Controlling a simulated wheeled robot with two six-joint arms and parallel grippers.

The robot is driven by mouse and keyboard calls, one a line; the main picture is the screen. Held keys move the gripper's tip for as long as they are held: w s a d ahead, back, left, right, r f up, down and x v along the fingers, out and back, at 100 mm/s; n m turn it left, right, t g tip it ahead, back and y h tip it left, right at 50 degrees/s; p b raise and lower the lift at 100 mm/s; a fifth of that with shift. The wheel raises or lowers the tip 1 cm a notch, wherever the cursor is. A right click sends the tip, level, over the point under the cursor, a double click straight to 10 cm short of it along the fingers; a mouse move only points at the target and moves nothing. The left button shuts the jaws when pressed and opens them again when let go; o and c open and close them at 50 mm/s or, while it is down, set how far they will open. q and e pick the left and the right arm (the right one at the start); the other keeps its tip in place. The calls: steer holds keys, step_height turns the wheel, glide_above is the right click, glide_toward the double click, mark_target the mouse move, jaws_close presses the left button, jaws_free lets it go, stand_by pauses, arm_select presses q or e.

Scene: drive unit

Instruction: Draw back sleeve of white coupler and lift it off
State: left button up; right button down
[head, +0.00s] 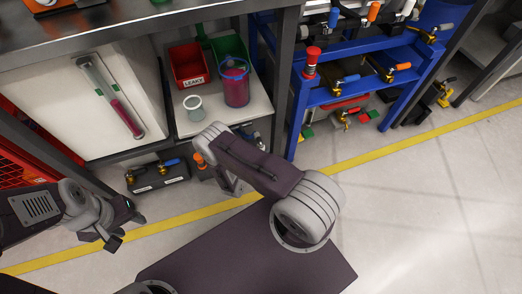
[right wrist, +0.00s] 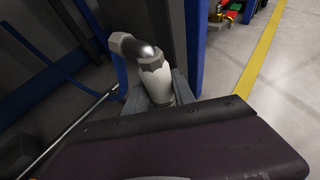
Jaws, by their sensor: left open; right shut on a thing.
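The white coupler (right wrist: 155,82) shows in the right wrist view, with a grey metal elbow (right wrist: 133,46) at its upper end. My right gripper (right wrist: 160,98) is shut on the white coupler, with one finger on each side of its white body. The coupler's lower end is hidden behind my wrist. I cannot tell whether its sleeve is drawn back. In the head view my right arm covers the coupler. My left gripper (head: 114,241) is open and empty at the lower left of the head view, above the floor and away from the coupler.
A blue frame (head: 352,97) with several valves and a red button (head: 312,60) stands right of a cart. The cart's shelf (head: 222,117) holds a red bin (head: 188,64) and a blue-rimmed container (head: 236,85). A black valve block (head: 158,175) lies below. Floor at right is clear.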

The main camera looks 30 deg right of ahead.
mark_target(260, 145)
steer(key=shift+r+p, duration=0.45)
steer(key=shift+r, duration=0.05)
steer(key=shift+r+p, duration=2.3)
steer(key=shift+r, duration=0.15)
steer(key=shift+f, duration=0.1)
